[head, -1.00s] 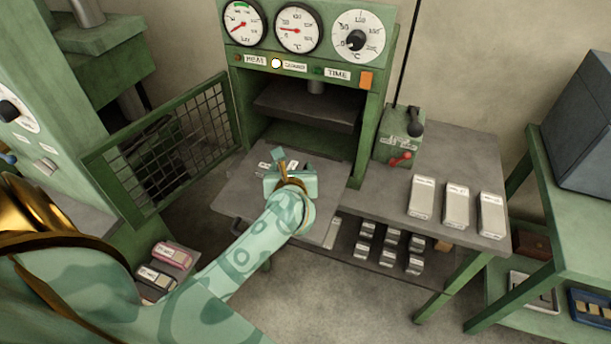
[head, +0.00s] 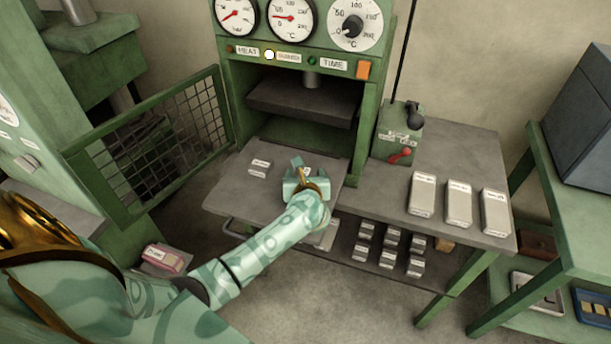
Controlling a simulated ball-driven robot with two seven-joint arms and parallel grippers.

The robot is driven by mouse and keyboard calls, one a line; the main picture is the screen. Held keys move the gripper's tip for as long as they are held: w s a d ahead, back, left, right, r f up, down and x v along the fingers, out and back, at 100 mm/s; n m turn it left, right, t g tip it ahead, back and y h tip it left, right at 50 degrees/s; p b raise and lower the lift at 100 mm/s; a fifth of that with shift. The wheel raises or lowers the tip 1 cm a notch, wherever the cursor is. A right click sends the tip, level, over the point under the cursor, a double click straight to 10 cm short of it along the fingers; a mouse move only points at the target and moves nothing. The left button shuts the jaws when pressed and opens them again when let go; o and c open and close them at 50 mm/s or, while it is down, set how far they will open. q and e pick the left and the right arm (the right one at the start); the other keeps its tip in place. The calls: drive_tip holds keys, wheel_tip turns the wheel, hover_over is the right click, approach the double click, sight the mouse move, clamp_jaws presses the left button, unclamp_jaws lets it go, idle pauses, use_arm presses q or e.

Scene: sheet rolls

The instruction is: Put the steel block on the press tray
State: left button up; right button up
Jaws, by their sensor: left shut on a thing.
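The press tray (head: 232,194) is a grey plate pulled out in front of the open press. A small grey steel block (head: 259,168) with a white label lies on the tray's back left part. My left gripper (head: 304,175) is over the right part of the tray, shut on a second steel block. The gripper hides most of that block; only a bit of pale label shows, and I cannot tell whether it touches the tray. My right gripper is not in view.
The mesh gate (head: 165,150) stands open at left. Large pale blocks (head: 459,204) stand on the bench (head: 385,205) at right. Several small blocks (head: 390,240) sit on the shelf below. A control box (head: 397,135) with a red lever stands right of the press. The tray's left front is clear.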

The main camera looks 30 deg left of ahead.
use_arm(q)
drive_tip(key=shift+f, duration=0.1)
drive_tip(key=o, duration=1.5)
drive_tip(key=shift+r, duration=0.2)
drive_tip(key=p+v, duration=0.2)
drive_tip(key=v, duration=1)
drive_tip(key=shift+d+f, duration=0.1)
